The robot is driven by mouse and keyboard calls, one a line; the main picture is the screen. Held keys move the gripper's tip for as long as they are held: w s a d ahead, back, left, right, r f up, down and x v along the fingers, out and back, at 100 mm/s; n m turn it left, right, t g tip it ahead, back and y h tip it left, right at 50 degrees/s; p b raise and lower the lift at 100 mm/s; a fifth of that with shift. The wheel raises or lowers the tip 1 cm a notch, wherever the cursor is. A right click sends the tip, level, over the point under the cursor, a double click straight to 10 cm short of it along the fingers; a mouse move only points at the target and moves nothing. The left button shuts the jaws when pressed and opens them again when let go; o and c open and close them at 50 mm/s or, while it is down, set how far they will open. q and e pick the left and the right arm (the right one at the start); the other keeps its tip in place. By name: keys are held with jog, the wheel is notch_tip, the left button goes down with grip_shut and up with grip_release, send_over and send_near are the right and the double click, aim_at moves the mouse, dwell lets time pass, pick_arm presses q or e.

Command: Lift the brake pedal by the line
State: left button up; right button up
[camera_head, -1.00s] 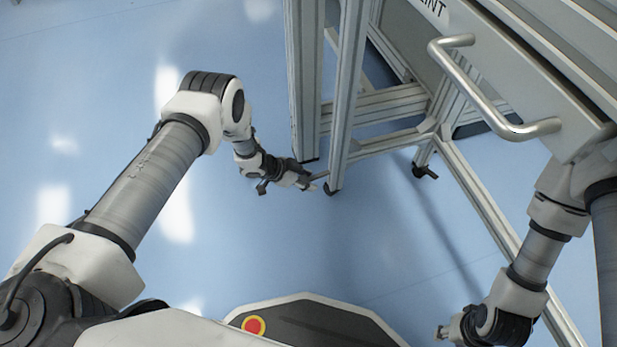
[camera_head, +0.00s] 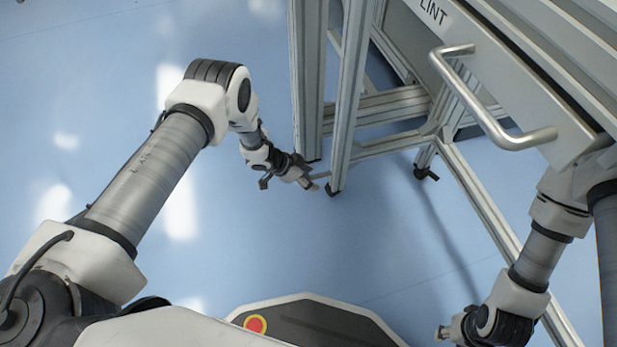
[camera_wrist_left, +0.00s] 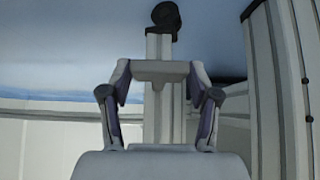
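My left gripper (camera_head: 310,184) is low near the floor, just left of the foot of the front post (camera_head: 352,110). In the left wrist view its two fingers (camera_wrist_left: 160,72) stand apart. A pale grey bar (camera_wrist_left: 160,71) spans the gap between the fingertips; it may be the brake pedal, and I cannot tell whether the fingers press on it. Behind it rise a pale post and a dark foot (camera_wrist_left: 166,17). In the head view the pedal cannot be made out clearly. My right gripper (camera_head: 443,332) is at the lower right, small and partly hidden by its wrist, away from the frame's post.
The machine's aluminium frame (camera_head: 480,205) stands at the right, with a dark foot (camera_head: 426,173) further back. A silver handle (camera_head: 490,110) sticks out of its upper panel above my right arm. The blue floor (camera_head: 250,225) left of the frame is clear.

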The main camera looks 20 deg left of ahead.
pick_arm(q)
jog(key=shift+s+f, duration=0.1)
jog(key=v, duration=1.2)
